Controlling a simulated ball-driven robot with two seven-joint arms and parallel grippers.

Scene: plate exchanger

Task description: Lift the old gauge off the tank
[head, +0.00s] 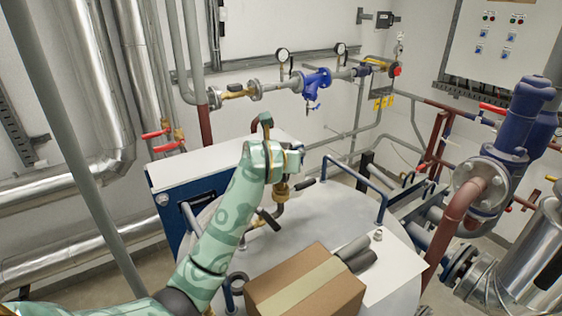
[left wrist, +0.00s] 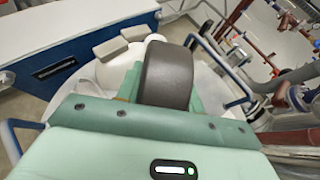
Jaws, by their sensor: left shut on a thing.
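My left gripper (head: 270,160) is above the white tank top (head: 325,215). In the left wrist view its fingers are closed on the sides of a dark round body, the old gauge (left wrist: 167,75). In the head view my gripper hides most of the gauge. A brass fitting (head: 281,190) with a black lever stands right below the gripper, above a bent pipe on the tank. I cannot tell whether the gauge is still joined to the fitting. My right gripper is not in view.
A cardboard box (head: 305,285), grey rolls (head: 355,250) and a white sheet (head: 398,272) lie on the tank's near side. A blue rail (head: 357,180) rises at its far right. A white-topped blue plate unit (head: 190,165) stands behind left. Pipes run along the wall.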

